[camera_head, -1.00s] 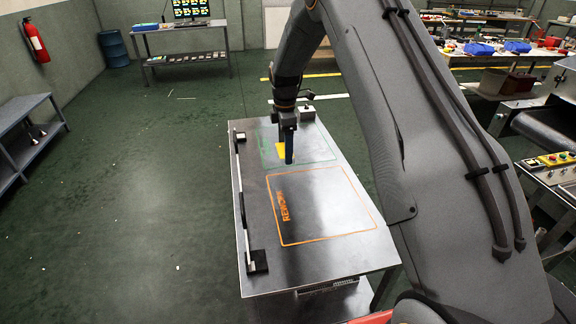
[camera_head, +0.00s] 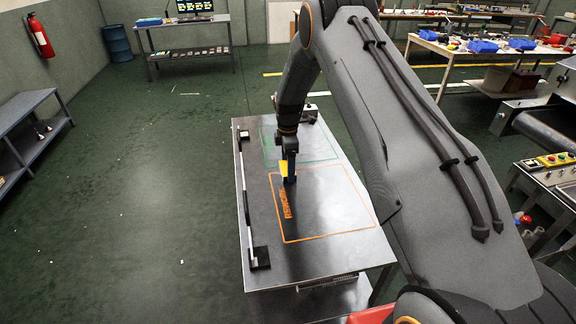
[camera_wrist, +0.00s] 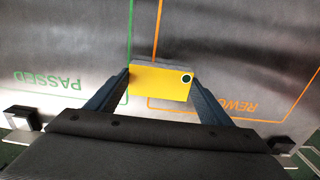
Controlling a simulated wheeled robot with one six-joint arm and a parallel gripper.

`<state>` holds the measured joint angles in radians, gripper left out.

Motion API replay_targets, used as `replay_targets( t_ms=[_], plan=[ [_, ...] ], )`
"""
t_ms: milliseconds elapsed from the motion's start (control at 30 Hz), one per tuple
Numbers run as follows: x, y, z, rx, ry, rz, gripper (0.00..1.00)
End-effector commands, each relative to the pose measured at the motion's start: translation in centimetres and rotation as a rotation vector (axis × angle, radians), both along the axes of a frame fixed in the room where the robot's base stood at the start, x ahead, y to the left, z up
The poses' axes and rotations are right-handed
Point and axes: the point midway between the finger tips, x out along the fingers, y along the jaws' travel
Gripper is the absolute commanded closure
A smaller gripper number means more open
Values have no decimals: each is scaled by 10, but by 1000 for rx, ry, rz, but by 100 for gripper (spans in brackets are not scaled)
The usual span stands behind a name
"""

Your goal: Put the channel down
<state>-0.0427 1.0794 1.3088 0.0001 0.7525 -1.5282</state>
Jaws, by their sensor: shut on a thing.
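The channel (camera_wrist: 160,84) is a yellow piece with a dark round spot at its right end in the wrist view. My gripper (camera_wrist: 160,79) is shut on it, with one finger at each end. The green PASSED outline (camera_head: 330,146) is just beyond. I cannot tell whether the channel touches the table.
A black-and-white bar (camera_head: 245,205) with black end blocks runs along the table's left edge. A small box with a dark knob (camera_head: 308,115) stands at the far edge. The REWORK area looks empty. A control panel (camera_head: 553,162) is at the right.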

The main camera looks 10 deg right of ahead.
Motion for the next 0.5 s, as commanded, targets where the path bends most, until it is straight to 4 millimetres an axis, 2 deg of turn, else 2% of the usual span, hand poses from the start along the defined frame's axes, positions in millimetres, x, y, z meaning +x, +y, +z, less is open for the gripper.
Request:
replay_targets(
  t_ms=[33,67,167,500],
  plan=[
    [0,0,-2,0,0,0,56],
    [0,0,-2,0,0,0,25],
    [0,0,-2,0,0,0,8],
    [0,0,0,0,0,0,7]
  ],
)
